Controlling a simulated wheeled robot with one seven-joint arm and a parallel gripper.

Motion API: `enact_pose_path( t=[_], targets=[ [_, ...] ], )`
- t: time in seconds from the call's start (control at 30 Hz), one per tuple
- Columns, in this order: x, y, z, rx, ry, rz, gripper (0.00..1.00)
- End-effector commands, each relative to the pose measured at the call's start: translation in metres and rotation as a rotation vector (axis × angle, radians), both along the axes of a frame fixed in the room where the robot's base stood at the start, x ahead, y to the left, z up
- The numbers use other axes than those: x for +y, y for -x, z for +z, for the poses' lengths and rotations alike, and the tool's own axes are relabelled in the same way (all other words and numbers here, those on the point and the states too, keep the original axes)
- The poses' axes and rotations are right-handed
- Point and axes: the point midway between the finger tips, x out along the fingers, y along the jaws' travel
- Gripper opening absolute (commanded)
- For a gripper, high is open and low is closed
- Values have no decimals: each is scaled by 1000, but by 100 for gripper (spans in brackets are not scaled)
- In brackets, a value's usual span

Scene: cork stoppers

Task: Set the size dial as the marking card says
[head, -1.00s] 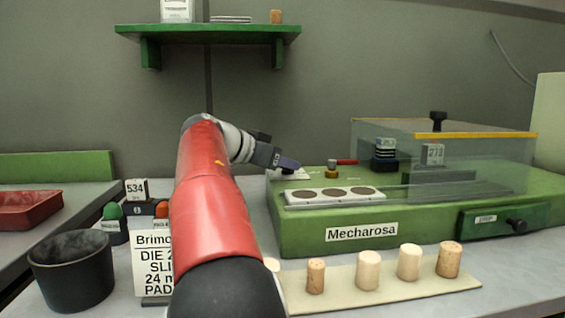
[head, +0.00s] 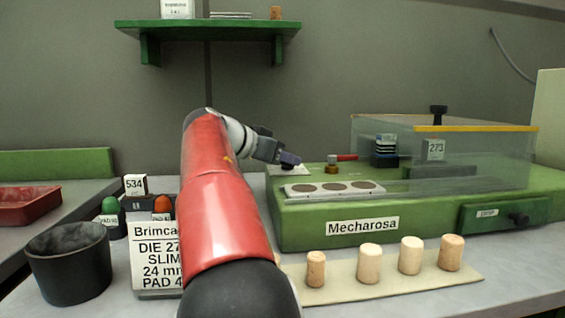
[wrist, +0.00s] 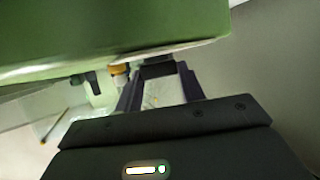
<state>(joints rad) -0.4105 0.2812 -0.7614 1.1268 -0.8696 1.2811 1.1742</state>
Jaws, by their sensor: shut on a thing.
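The marking card (head: 158,258) stands on the bench left of my arm. It reads "Brimca…", "DIE 27…", "SLIM", "24 mm" and "PAD 4…"; my arm cuts off its right side. My gripper (head: 290,160) is over a pale plate (head: 288,171) at the left end of the green Mecharosa machine (head: 300,222). In the wrist view, my gripper (wrist: 158,84) is shut on a dark knob (wrist: 158,70), which appears to be the size dial, with a pale surface visible between the fingers. The dial's setting and scale cannot be read.
A brass fitting with a red lever (head: 346,158) stands close right of my gripper. A white strip with dark discs (head: 305,195) lies on the machine. A clear cover (head: 470,160) encloses the right part. Several corks (head: 370,263) stand in front; a black bin (head: 68,265) is at left.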

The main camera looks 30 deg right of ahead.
Motion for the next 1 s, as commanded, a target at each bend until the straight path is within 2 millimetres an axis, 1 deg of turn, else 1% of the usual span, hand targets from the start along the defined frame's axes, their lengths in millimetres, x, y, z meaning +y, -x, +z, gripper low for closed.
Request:
enact_pose_path(
  t=[0.03,0.2,0.6,0.8,1.0],
  targets=[
    [0,1,-4,-6,0,24,16],
    [-1,3,-5,-8,1,140,16],
    [-3,8,0,-6,2,434,16],
    [-3,8,1,-6,1,532,16],
    [-4,8,1,-4,2,580,16]
  ],
)
